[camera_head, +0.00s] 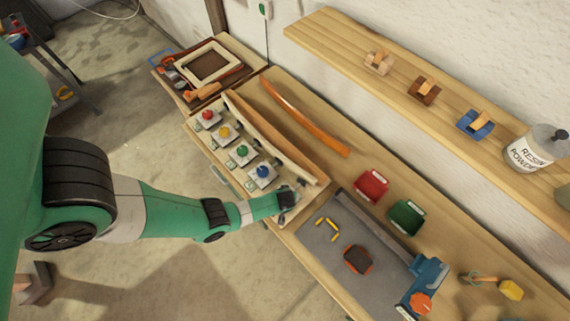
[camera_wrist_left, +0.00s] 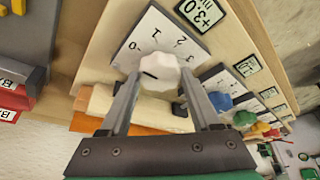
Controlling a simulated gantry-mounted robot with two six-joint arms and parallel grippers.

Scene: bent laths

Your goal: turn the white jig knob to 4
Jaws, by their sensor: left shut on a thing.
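The white jig knob (camera_wrist_left: 160,70) stands on a white dial plate (camera_wrist_left: 158,38) with printed numbers, in the left wrist view. A short dark mark shows on the knob's near side; I cannot tell which number it points at. My left gripper (camera_wrist_left: 157,90) is shut on the white knob, one finger on each side of it. In the head view my left gripper (camera_head: 289,200) is at the near right end of the row of knobs and hides the white knob there. My right gripper is not in view.
Blue (camera_head: 263,171), green (camera_head: 242,151), yellow (camera_head: 223,131) and red (camera_head: 208,115) knobs stand in a row beside the white one. A bent lath (camera_head: 268,138) runs behind them. A grey mat (camera_head: 318,246) lies to the right.

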